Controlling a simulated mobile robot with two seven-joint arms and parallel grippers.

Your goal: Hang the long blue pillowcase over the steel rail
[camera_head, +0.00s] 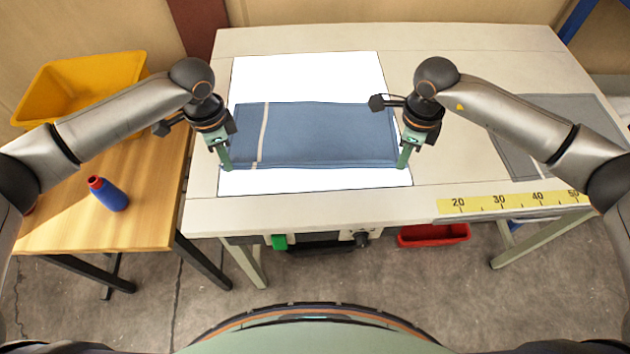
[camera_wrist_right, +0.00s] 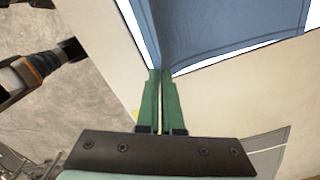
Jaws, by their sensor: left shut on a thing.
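The long blue pillowcase (camera_head: 325,135) lies spread over a white panel (camera_head: 310,70) on the table, with a cream stripe near its left end. My left gripper (camera_head: 227,166) is shut on its near left corner. My right gripper (camera_head: 403,163) is at its near right corner. In the right wrist view the right fingers (camera_wrist_right: 161,76) are close together with the corner of the blue cloth (camera_wrist_right: 220,35) between their tips, and a fold runs from there. I see no steel rail in either view.
A grey cloth (camera_head: 545,125) lies on the right of the table (camera_head: 480,60), by a yellow ruler strip (camera_head: 515,203). A wooden side table (camera_head: 150,215) at left holds a yellow bin (camera_head: 80,88) and a blue bottle (camera_head: 108,194). A red bin (camera_head: 433,235) is below the table.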

